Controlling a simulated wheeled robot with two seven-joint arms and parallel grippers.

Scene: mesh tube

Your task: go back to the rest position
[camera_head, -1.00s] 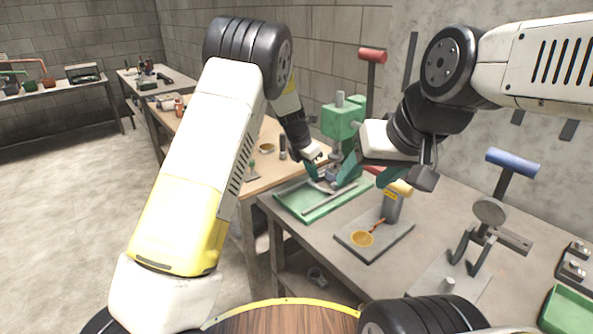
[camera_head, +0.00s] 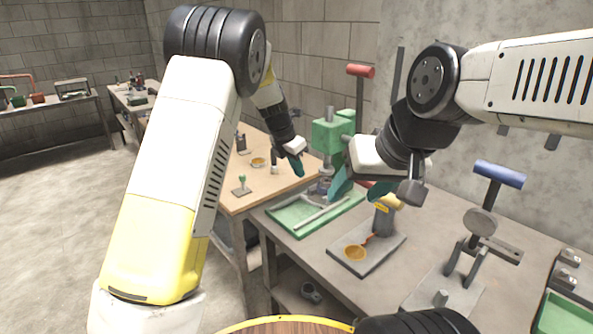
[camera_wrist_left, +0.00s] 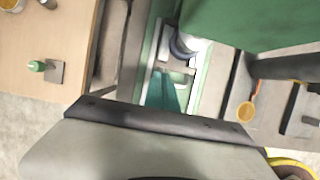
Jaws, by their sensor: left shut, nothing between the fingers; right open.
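My left gripper (camera_head: 297,163) is shut and empty. It hangs in the air to the left of the green press, over the gap by the wooden table in the head view; its teal fingers also show in the left wrist view (camera_wrist_left: 165,95). My right gripper (camera_head: 356,187) is open and empty, in front of the press and above the grey table; my right wrist partly hides its fingers. The green press (camera_head: 333,133) with a red-handled lever (camera_head: 361,71) stands at the back of the grey table. A green tray (camera_head: 300,230) holding a metal bar lies in front of it.
The wooden table (camera_head: 285,182) holds small items. Floor at left is clear.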

